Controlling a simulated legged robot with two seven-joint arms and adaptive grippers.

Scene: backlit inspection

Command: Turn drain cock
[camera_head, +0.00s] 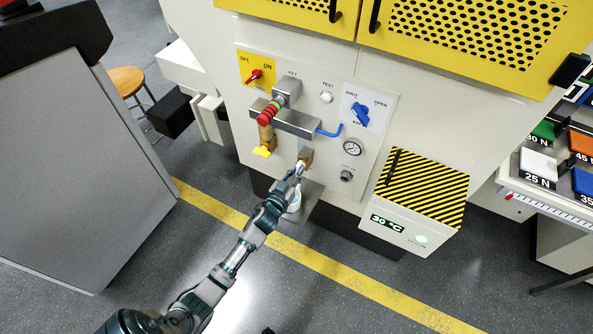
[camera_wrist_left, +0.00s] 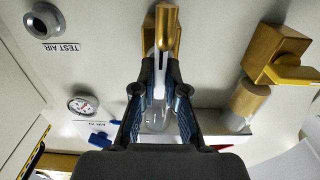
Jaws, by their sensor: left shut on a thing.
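The brass drain cock (camera_head: 306,155) sticks out low on the panel, below the grey manifold. It also shows as a brass piece at the top middle of the left wrist view (camera_wrist_left: 168,22). My left gripper (camera_head: 299,168) reaches up to it from below in the head view. Its fingers (camera_wrist_left: 162,55) are closed together on the drain cock, and the fingertips partly cover it. How far the cock is turned cannot be told. My right gripper does not show.
A brass valve with a yellow handle (camera_head: 262,151) is left of the cock. The gauge (camera_head: 352,147) and blue air valve (camera_head: 361,114) are to the right. A white cup (camera_head: 294,203) stands under the gripper. A striped box (camera_head: 424,190) juts out at right.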

